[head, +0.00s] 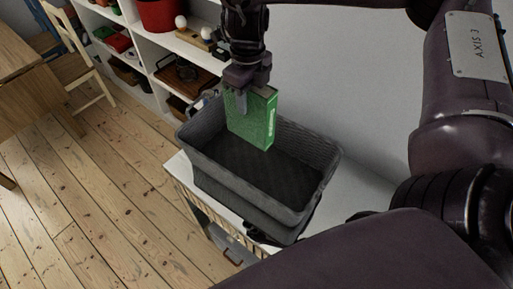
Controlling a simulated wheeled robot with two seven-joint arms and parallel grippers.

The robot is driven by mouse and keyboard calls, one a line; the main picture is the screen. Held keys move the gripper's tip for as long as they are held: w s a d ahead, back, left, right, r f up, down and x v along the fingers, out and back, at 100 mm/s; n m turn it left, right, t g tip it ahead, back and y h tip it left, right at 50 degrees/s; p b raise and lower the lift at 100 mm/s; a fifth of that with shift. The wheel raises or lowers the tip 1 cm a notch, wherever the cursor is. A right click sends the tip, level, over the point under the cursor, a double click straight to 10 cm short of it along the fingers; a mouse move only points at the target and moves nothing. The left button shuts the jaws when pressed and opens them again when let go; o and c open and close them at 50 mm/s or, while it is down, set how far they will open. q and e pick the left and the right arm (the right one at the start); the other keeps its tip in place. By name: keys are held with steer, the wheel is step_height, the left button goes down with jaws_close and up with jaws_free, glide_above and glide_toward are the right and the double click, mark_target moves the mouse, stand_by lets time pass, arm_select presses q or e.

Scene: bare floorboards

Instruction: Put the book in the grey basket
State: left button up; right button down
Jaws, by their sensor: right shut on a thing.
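The green book (251,120) hangs upright in my right gripper (244,97), which is shut on its upper edge. The book is over the far left part of the grey basket (248,193); its lower corner overlaps the basket's opening in the head view. I cannot tell how far below the rim it reaches. The basket stands on a white surface and its visible floor is bare and dark. My left gripper is not in view.
A white shelf unit (145,45) with several items stands behind and to the left. A wooden chair (85,65) and table (25,95) are at the far left. A pale wall is behind the basket. Floorboards (95,200) at the left are clear.

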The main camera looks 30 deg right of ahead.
step_height(320, 180, down, 20)
steer(key=b, duration=0.4)
stand_by(0.4)
steer(key=shift+f+b, duration=0.2)
steer(key=shift+b, duration=0.15)
steer(key=c, duration=0.9)
jaws_free()
